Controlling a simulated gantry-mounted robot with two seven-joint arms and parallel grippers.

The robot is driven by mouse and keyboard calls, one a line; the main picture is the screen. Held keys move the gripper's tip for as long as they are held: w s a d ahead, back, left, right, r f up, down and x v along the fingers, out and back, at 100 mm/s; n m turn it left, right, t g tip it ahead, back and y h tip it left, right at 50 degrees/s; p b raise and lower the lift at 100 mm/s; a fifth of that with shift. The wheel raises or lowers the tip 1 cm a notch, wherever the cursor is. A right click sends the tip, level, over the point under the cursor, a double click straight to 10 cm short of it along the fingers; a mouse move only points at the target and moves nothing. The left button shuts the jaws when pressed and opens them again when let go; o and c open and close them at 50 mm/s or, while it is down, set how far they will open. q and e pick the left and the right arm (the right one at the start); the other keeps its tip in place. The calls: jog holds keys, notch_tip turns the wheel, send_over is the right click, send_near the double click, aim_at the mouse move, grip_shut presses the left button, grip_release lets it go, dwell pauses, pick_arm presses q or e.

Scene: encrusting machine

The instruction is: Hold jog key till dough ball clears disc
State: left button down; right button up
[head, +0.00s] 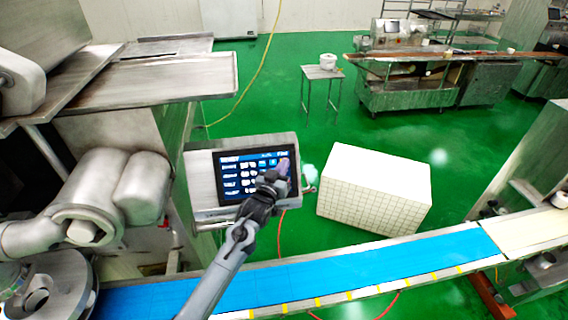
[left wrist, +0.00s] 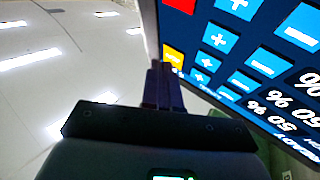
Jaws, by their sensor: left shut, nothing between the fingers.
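The control panel (head: 243,176) is a metal box with a lit blue touch screen, in the middle of the head view. My left gripper (head: 284,166) is shut and empty, with its fingertips at the screen's right side. In the left wrist view the shut fingers (left wrist: 162,85) point at the screen's edge, near a yellow key (left wrist: 172,55). White plus and minus keys on blue (left wrist: 220,40) fill the right of that view. I cannot tell whether the tips touch the screen, or which key is the jog key. I make out no dough ball or disc. My right gripper is not in view.
A blue conveyor belt (head: 300,280) runs along the front below the panel. A white tiled block (head: 375,190) stands right of the panel. Metal machine parts (head: 140,188) crowd the left. A small table (head: 322,73) with a white tub stands behind on open green floor.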

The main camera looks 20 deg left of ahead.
pick_arm(q)
jog(key=shift+w+a+f, duration=0.15)
jog(key=shift+w, duration=0.05)
dwell(0.4)
dwell(0.8)
dwell(0.8)
dwell(0.5)
jog(key=shift+s+r+p, duration=0.25)
jog(key=shift+r+p, duration=0.05)
jog(key=shift+p, duration=0.05)
jog(key=shift+s+d+r+p, duration=0.1)
jog(key=shift+s+d+p, duration=0.2)
jog(key=shift+d+p, duration=0.05)
